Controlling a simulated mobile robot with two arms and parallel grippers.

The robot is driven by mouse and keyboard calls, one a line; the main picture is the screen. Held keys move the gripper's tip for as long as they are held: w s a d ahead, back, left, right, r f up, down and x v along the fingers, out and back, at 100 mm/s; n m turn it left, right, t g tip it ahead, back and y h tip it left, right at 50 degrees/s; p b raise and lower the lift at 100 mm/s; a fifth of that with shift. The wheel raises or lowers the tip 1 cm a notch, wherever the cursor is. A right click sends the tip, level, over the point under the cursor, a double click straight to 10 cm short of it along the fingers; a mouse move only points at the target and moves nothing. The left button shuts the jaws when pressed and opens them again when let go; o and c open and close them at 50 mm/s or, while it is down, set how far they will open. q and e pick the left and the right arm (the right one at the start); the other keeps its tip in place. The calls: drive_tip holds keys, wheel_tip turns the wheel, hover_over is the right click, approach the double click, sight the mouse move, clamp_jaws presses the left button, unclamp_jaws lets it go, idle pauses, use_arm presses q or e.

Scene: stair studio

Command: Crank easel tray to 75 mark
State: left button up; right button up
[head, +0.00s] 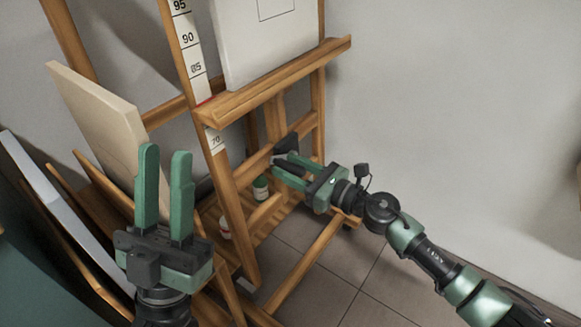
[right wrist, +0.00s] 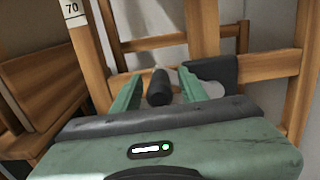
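The wooden easel tray (head: 280,85) holds a white canvas (head: 265,40). A white number scale (head: 190,40) runs down the easel's left post. A red line (head: 204,102) shows at the tray's left end, below the 85 mark. The 70 mark (head: 215,140) is visible under the tray; the tray hides the scale between. The dark crank (head: 287,145) is below the tray; its knob (right wrist: 158,87) is between the spread fingers of my right gripper (head: 283,163), with gaps on both sides. My left gripper (head: 165,152) is open and empty, left of the easel.
Several boards lean at the left, including a cream panel (head: 100,120) behind my left gripper. A jar with a green label (head: 260,188) and a white container (head: 225,227) stand low inside the easel. Tiled floor (head: 340,265) is clear at the lower right.

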clamp_jaws()
idle(1.2)
